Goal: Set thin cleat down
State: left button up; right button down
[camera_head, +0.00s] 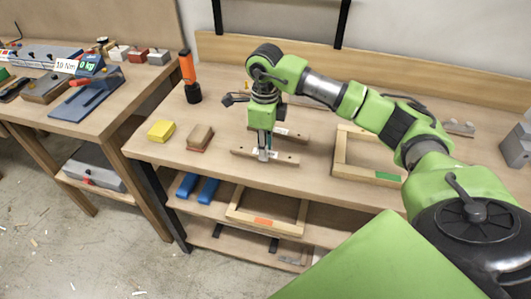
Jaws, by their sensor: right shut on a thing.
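My right gripper (264,155) points down over the workbench and is shut on a thin wooden cleat (285,159). The cleat is a narrow brown strip lying roughly level, left to right, at or just above the bench top; I cannot tell whether it touches. The fingers cover its middle. A second, similar wooden strip (293,134) lies just behind it, partly hidden by the gripper. My left gripper is not in view.
A yellow block (161,131) and a brown block (200,138) sit to the left, with an orange-handled tool (188,75) behind. A wooden frame (341,151) with a green label lies to the right. The front bench top is clear.

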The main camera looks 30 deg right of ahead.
notch_tip(320, 180, down, 2)
jog(key=shift+f+p, duration=0.2)
jog(key=shift+p, duration=0.25)
jog(key=shift+f, duration=0.25)
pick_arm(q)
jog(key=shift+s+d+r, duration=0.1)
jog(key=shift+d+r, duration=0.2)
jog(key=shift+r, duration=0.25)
pick_arm(e)
jog(key=shift+f, duration=0.15)
jog(key=c, duration=1.8)
grip_release()
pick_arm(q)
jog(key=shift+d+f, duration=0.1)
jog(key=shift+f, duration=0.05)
